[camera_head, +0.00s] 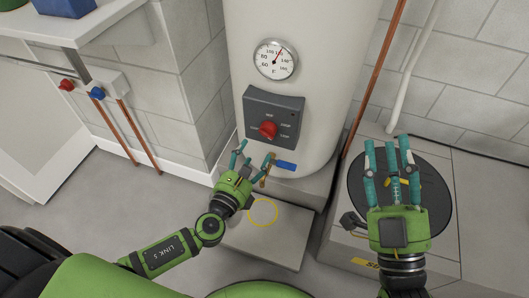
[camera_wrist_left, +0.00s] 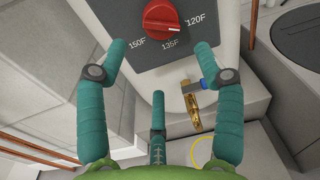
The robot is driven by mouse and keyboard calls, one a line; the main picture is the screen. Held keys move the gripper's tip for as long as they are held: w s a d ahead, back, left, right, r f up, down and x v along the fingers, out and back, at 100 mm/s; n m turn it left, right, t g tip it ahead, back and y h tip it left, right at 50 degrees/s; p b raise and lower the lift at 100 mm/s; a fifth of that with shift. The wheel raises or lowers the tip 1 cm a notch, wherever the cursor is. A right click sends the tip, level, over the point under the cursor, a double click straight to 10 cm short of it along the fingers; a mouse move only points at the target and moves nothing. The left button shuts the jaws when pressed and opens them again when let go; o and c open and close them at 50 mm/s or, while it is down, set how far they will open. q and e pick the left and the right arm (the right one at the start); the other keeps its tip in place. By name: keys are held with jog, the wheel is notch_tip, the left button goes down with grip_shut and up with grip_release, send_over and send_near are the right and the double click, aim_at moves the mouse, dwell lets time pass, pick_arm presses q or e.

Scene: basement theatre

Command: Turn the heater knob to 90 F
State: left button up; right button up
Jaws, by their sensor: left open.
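The white water heater (camera_head: 240,35) has a grey control panel (camera_head: 292,104) with a red knob (camera_head: 268,129). In the left wrist view, the knob (camera_wrist_left: 158,16) shows above the labels 150F, 135F and 120F. A white mark on the knob points down and right, between 135F and 120F. My left gripper (camera_head: 253,155) is open just below the panel, and its fingers are spread below the knob, apart from it. My right gripper (camera_head: 391,148) is open and empty, with its fingers pointing up, over a round dark lid at the right.
A round gauge (camera_head: 275,60) sits above the panel. A brass valve with a blue handle (camera_head: 285,165) sticks out below the panel, close to my left fingers. Copper pipes (camera_head: 375,75) run up at the right. The dark lid (camera_head: 438,195) lies on a pale block.

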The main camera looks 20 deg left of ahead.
aim_at(266, 135)
pick_arm(q)
jog(key=shift+m, duration=0.3)
jog(key=w, duration=0.4)
jog(key=w+d, duration=0.1)
jog(key=w, duration=0.1)
jog(key=shift+d+r+b, duration=0.1)
jog(key=shift+r+b, duration=0.25)
jog(key=shift+r, duration=0.05)
jog(key=shift+w+d, duration=0.1)
jog(key=shift+w, duration=0.45)
pick_arm(e)
jog(key=s+r+n+t+y, duration=0.1)
jog(key=s+r+t+y, duration=0.1)
jog(key=s+r, duration=0.2)
jog(key=shift+r+y, duration=0.4)
jog(key=shift+r, duration=0.05)
pick_arm(q)
jog(key=shift+s, duration=0.1)
jog(key=c, duration=1.1)
